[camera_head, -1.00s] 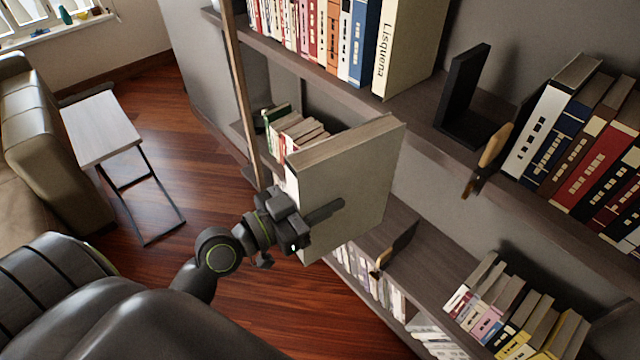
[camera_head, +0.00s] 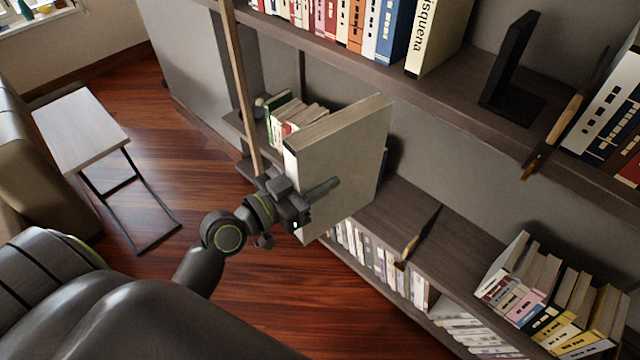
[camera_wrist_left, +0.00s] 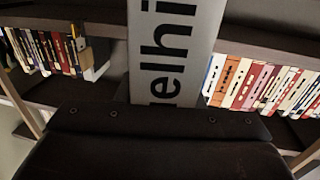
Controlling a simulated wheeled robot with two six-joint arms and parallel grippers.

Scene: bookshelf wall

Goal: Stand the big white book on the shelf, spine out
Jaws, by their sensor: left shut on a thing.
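My left gripper (camera_head: 305,203) is shut on the big white book (camera_head: 345,165), with a finger lying across its pale cover. The book is held upright and slightly tilted in the picture, in front of the middle shelf (camera_head: 375,213), beside a row of books. In the left wrist view its white spine (camera_wrist_left: 175,50) faces the camera, with large black letters reading "elhi". The head view hides most of the spine. I cannot tell whether the book touches the shelf. My right gripper is not in view.
Smaller books (camera_head: 290,118) stand left of the held book. A thin dark item with a wooden end (camera_head: 418,240) lies on the bare middle shelf; more books (camera_head: 550,295) stand farther right. A black bookend (camera_head: 512,70) stands on the upper shelf. A side table (camera_head: 80,130) is at left.

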